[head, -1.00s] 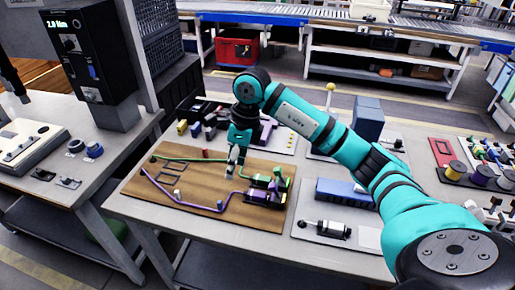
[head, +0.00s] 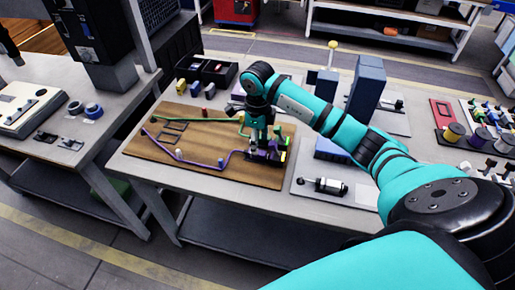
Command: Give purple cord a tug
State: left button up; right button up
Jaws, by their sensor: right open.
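The purple cord (head: 205,163) runs in bends along a brown wooden board (head: 160,171) on the table, from the upper left of the board to a dark connector block (head: 268,154) at its right. A green cord (head: 195,118) runs along the board's far side. My right gripper (head: 255,143) points down over the board, close to the connector block and the cord's right end. It is open. Whether its fingertips touch the cord or the block is too small to tell. My left gripper is not in view.
A black bin (head: 208,70) and small coloured blocks stand behind the board. A motor-like cylinder (head: 325,185) lies on a grey plate at the right. Tall blue boxes (head: 367,88) stand further back. Thread spools (head: 453,133) are at far right. A second table is at left.

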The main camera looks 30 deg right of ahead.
aim_at(259, 155)
jog(key=shift+f, duration=2.45)
grip_shut()
jog(key=c, duration=0.6)
grip_release()
grip_shut()
jog(key=shift+w+a+r, duration=0.15)
jog(key=o, duration=0.6)
grip_release()
